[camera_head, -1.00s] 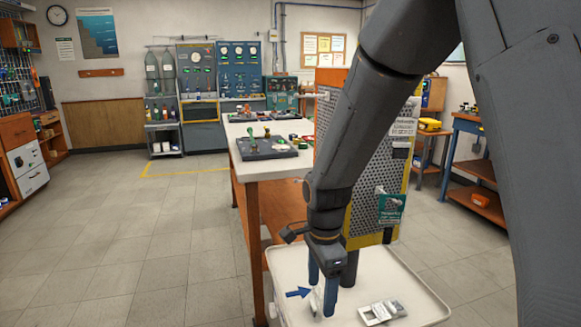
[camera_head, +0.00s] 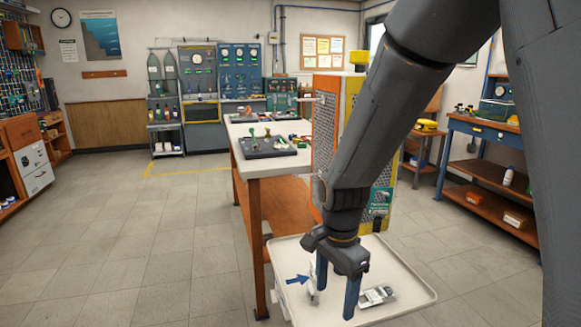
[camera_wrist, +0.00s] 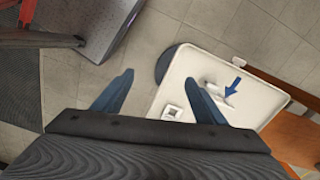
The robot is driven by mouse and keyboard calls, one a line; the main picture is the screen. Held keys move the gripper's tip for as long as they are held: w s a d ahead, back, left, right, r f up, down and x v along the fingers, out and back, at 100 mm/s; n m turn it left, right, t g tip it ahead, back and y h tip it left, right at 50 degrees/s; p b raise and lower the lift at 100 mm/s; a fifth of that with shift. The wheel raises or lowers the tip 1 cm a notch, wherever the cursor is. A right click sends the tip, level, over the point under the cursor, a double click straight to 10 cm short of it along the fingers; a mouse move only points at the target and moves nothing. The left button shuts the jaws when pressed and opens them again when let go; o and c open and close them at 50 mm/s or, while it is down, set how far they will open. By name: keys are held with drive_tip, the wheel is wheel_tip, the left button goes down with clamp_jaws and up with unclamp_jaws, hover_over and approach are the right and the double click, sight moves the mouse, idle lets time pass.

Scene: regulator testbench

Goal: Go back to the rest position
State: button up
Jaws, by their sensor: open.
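My gripper (camera_head: 337,288) is open and empty, pointing down above the white tray (camera_head: 410,309). In the wrist view its two blue fingers (camera_wrist: 159,80) are spread apart with nothing between them. A small white piece with a blue arrow (camera_head: 298,279) is on the left part of the tray, beside the gripper; the blue arrow also shows in the wrist view (camera_wrist: 232,88). A small grey and white device (camera_head: 377,296) lies on the tray to the right of the fingers; part of it shows in the wrist view (camera_wrist: 172,113).
A perforated panel cart (camera_head: 326,140) with orange and yellow edges stands behind my arm. A white-topped workbench (camera_head: 262,168) is left of it. A blue bench (camera_head: 468,128) with shelves stands at right. The floor (camera_head: 120,230) at left is clear.

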drive_tip(key=s+d+r+n+p, duration=0.6)
drive_tip(key=s+d+r+n, duration=0.3)
drive_tip(key=s+n, duration=0.3)
drive_tip(key=shift+s+d+r, duration=0.2)
drive_tip(key=shift+s+d, duration=0.05)
drive_tip(key=shift+s, duration=0.3)
